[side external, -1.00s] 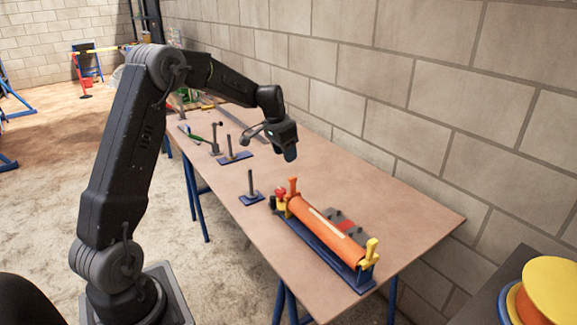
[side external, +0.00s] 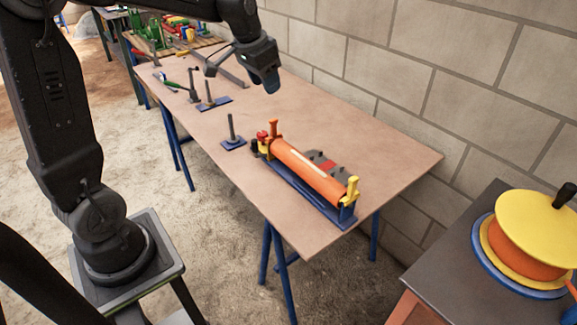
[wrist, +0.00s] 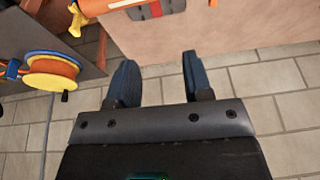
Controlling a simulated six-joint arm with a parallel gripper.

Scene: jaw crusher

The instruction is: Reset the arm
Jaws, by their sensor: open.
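My gripper (side external: 266,88) hangs above the wooden table (side external: 210,165), close to the block wall, in the side external view. In the wrist view my gripper (wrist: 159,62) shows two dark blue fingers spread apart, with nothing between them. An orange roller on a blue base (side external: 308,175) with yellow and orange handles lies on the table, nearer the camera than my gripper and apart from it. Part of this orange unit (wrist: 113,7) shows at the top of the wrist view.
Small blue bases with upright pegs (side external: 232,143) stand left of the roller. Tools lie at the table's far left. A yellow and orange reel (side external: 532,235) sits on a dark side table (side external: 455,240) at right. The block wall (side external: 400,80) runs along the back.

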